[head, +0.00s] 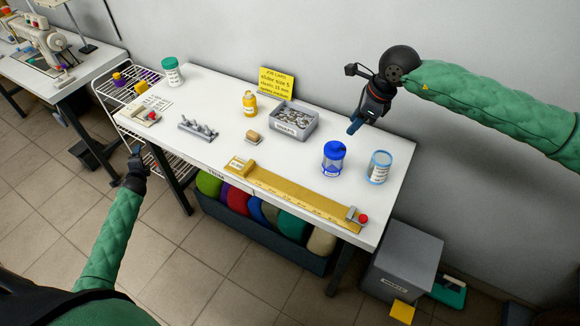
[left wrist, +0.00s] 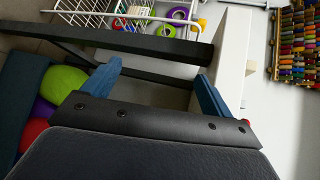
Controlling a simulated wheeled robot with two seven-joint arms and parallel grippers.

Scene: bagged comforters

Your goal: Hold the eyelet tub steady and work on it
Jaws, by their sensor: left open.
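The labels are too small to read, so I cannot tell which is the eyelet tub. My right gripper (head: 355,126) hangs above the table behind the tubs, apart from both; its jaw gap is unclear. My left gripper (head: 134,156) is off the table's left front edge, far from the tubs. In the left wrist view its fingers (left wrist: 156,86) are apart with nothing between them.
A yellow ruler (head: 290,196) lies along the table's front edge. A grey bin (head: 292,122), yellow bottle (head: 250,104), green-lidded jar (head: 172,72) and metal peg block (head: 198,131) stand behind. A wire rack (head: 130,84) is at the left. Fabric rolls (head: 237,200) sit below.

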